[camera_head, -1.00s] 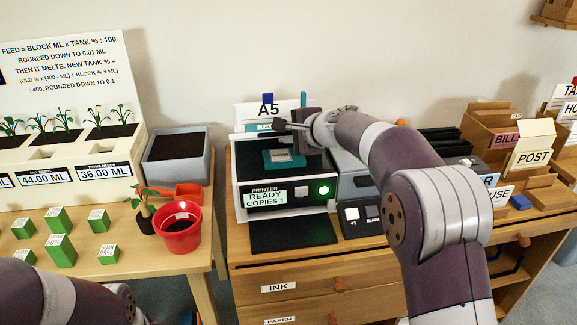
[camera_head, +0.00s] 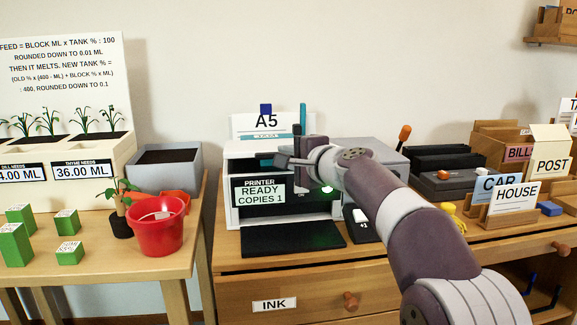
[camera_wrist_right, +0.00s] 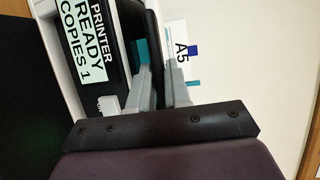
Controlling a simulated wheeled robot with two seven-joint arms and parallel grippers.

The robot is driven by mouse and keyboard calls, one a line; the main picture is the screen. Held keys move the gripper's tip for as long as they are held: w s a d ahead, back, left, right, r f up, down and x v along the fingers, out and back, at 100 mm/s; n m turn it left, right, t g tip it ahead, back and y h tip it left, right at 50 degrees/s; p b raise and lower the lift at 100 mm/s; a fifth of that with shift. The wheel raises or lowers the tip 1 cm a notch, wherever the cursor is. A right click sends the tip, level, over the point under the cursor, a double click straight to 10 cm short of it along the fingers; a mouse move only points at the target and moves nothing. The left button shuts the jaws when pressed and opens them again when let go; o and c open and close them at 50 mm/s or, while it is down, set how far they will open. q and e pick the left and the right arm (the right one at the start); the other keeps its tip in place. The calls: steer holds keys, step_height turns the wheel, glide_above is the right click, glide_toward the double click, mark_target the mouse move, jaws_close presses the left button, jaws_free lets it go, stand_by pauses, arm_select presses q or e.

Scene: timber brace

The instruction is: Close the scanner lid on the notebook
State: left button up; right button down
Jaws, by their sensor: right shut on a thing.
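The printer and scanner unit (camera_head: 233,190) stands on the wooden desk, with a lit READY COPIES 1 display. My right gripper (camera_head: 287,161) is at the front top of it. In the right wrist view my right gripper (camera_wrist_right: 160,85) is shut on the dark edge of the scanner lid (camera_wrist_right: 152,35), which looks roughly level above the printer front. A teal patch (camera_wrist_right: 141,52) beside the lid edge seems to be the notebook, mostly hidden. How far the lid is from the glass is hard to tell. My left gripper is not in view.
A black pad (camera_head: 290,238) lies in front of the printer. A red pot (camera_head: 155,225) and a grey planter (camera_head: 165,168) stand on the left table. Black trays (camera_head: 445,160) and a HOUSE card (camera_head: 515,197) are at the right. An A5 sign (camera_head: 266,120) stands behind.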

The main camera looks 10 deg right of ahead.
stand_by(0.3)
steer(key=c, duration=1.2)
jaws_free()
steer(key=shift+d, duration=0.1)
steer(key=shift+o, duration=0.2)
steer(key=shift+s, duration=0.15)
steer(key=v, duration=1.2)
steer(key=shift+s, duration=0.25)
